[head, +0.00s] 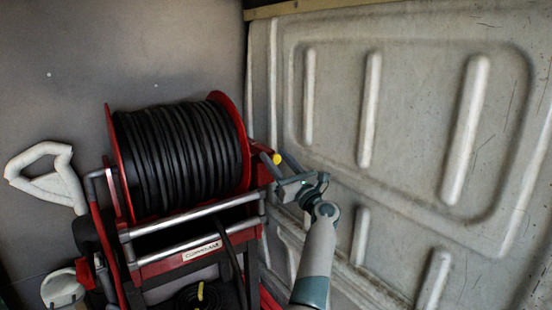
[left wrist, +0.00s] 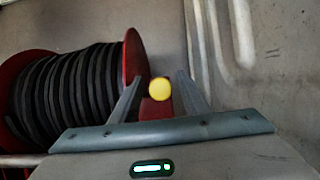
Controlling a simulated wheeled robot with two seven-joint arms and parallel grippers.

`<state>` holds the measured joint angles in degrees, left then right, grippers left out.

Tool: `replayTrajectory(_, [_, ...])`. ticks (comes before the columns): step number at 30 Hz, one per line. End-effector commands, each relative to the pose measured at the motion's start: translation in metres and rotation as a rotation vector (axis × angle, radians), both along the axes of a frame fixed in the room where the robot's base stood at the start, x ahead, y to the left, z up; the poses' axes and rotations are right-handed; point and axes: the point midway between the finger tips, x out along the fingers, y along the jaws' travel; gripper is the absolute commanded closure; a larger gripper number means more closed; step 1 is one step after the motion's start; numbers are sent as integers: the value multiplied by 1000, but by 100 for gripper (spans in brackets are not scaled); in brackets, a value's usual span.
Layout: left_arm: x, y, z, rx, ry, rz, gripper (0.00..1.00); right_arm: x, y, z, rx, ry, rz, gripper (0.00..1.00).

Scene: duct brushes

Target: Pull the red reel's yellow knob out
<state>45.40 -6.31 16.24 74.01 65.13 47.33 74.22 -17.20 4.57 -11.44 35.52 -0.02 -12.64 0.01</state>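The red reel (head: 226,107) is wound with thick black hose and stands on a red and silver frame at centre left in the head view. Its round yellow knob (head: 277,159) sits at the reel's right side, on a red block. My left gripper (head: 281,170) is at the knob. In the left wrist view, the yellow knob (left wrist: 160,88) lies between the two fingers of the left gripper (left wrist: 160,79). The fingers are open, with a small gap on each side of the knob. The reel (left wrist: 132,58) is left of the fingers. My right gripper is not in view.
A pale ribbed wall panel (head: 415,130) stands close to the right of the reel and my left arm. A white handle (head: 50,185) is at the far left. A silver rail (head: 190,215) crosses the reel's front. A black hose hangs below it.

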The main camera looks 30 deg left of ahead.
Motion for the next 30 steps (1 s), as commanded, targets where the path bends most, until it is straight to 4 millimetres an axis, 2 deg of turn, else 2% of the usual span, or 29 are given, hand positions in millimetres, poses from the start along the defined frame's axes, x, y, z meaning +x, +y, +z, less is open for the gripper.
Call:
replayTrajectory(1, [0,0,0,0,0,0,71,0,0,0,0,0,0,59])
replayTrajectory(3, [0,0,0,0,0,0,88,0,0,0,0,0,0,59])
replayTrajectory(5, [0,0,0,0,0,0,100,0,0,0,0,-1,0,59])
replayTrajectory(10, [-1,-2,-1,0,0,0,100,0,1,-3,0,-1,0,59])
replayTrajectory(17, [-8,-20,-3,-1,-2,-1,100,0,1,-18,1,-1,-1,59])
replayTrajectory(26, [-9,-23,-1,0,2,-1,100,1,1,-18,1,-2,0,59])
replayTrajectory(27, [-9,-23,-1,0,2,-1,72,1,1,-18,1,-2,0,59])
replayTrajectory(29, [-9,-23,-1,0,2,-1,57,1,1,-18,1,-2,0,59])
replayTrajectory(30, [-9,-23,-1,0,2,-1,56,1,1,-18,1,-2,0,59])
